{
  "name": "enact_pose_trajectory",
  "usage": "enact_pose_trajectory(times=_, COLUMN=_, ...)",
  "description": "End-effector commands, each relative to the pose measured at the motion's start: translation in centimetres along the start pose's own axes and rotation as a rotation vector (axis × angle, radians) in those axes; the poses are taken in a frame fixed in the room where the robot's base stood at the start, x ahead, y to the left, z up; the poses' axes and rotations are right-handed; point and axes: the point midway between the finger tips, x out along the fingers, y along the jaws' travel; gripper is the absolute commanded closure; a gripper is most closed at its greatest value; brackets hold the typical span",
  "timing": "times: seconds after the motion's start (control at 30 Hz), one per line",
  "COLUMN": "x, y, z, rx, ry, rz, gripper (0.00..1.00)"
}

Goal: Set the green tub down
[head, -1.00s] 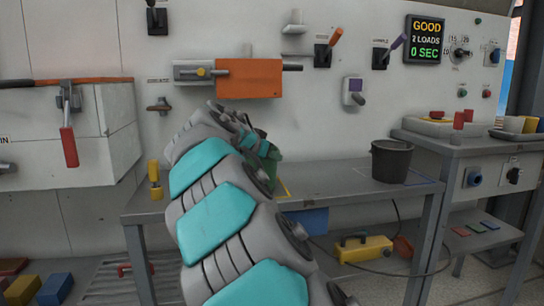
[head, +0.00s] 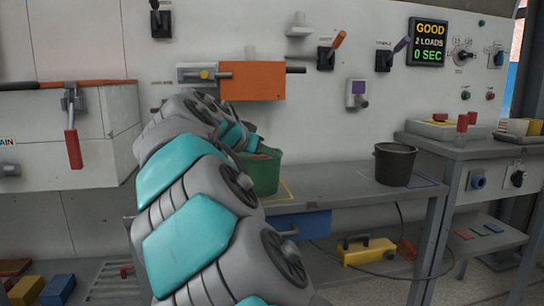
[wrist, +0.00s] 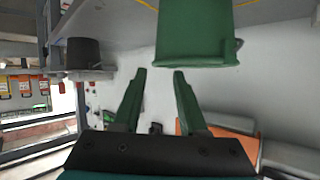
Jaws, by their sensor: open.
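The green tub (head: 265,176) stands upright on the grey bench, by a yellow outline (head: 288,190) painted on the bench top. Something reddish shows inside its rim. My arm covers its left side in the head view. In the wrist view the tub (wrist: 195,32) is beyond the fingertips, with a gap between. My gripper (wrist: 159,74) has its two green fingers apart and nothing between them. In the head view the fingers are hidden behind my arm.
A dark bucket (head: 394,164) stands further right on the bench (head: 340,195). An orange block (head: 252,82) juts from the wall panel above the tub. A yellow case (head: 366,252) lies below the bench. The bench top between tub and bucket is clear.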

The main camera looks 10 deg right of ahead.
Motion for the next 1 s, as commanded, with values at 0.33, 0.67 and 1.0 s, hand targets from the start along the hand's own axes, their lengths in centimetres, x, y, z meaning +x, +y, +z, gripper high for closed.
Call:
enact_pose_trajectory(times=0.33, x=-5.6, y=0.0, z=-0.1, rx=0.001, ry=0.001, rz=0.0, gripper=0.58)
enact_pose_trajectory(times=0.67, x=-5.7, y=0.0, z=0.0, rx=0.001, ry=-0.001, rz=0.001, gripper=0.58)
enact_pose_trajectory(times=1.0, x=-5.7, y=0.0, z=0.0, rx=0.001, ry=-0.001, rz=0.001, gripper=0.58)
